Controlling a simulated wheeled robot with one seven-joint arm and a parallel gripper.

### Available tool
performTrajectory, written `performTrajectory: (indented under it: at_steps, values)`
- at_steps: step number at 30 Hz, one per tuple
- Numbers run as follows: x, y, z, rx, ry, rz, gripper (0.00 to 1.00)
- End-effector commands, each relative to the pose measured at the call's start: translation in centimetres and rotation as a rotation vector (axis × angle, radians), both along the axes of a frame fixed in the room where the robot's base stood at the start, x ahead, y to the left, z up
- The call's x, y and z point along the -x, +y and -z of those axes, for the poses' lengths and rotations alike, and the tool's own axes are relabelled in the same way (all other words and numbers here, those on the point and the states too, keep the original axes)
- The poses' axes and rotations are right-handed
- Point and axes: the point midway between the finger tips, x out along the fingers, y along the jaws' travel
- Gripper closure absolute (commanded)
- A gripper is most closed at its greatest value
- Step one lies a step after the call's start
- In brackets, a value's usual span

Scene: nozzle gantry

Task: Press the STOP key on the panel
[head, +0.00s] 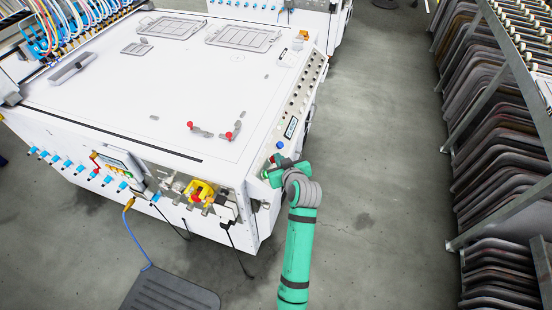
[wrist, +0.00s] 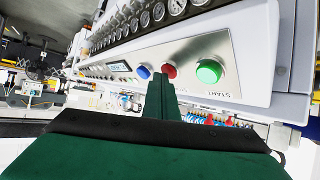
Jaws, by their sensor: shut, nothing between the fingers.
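The silver panel (wrist: 190,52) crosses the middle of the wrist view. It carries a blue key (wrist: 143,72), a red key (wrist: 170,71) and a larger green key (wrist: 209,71). A label that seems to read START is by the green key; no STOP label is legible, and the red key looks like STOP. My gripper (wrist: 161,80) is shut and empty, its green fingertips just below the red key and covering part of its lower edge. I cannot tell whether they touch. In the head view my gripper (head: 276,162) is at the machine's near right corner, by the blue key (head: 280,145).
A small display (head: 291,127) and a row of gauges run along the machine's right edge. The white machine top (head: 130,85) is to the left. A rack of grey panels (head: 500,150) stands at the right, with clear floor (head: 380,130) between.

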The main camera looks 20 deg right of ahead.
Motion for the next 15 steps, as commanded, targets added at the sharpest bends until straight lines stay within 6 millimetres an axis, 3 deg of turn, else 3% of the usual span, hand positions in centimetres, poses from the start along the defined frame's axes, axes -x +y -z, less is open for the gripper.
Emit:
performTrajectory:
  at_steps: [15]
  values:
    - [0.36, -0.52, -0.8, 0.0, 0.002, 0.0, 1.0]
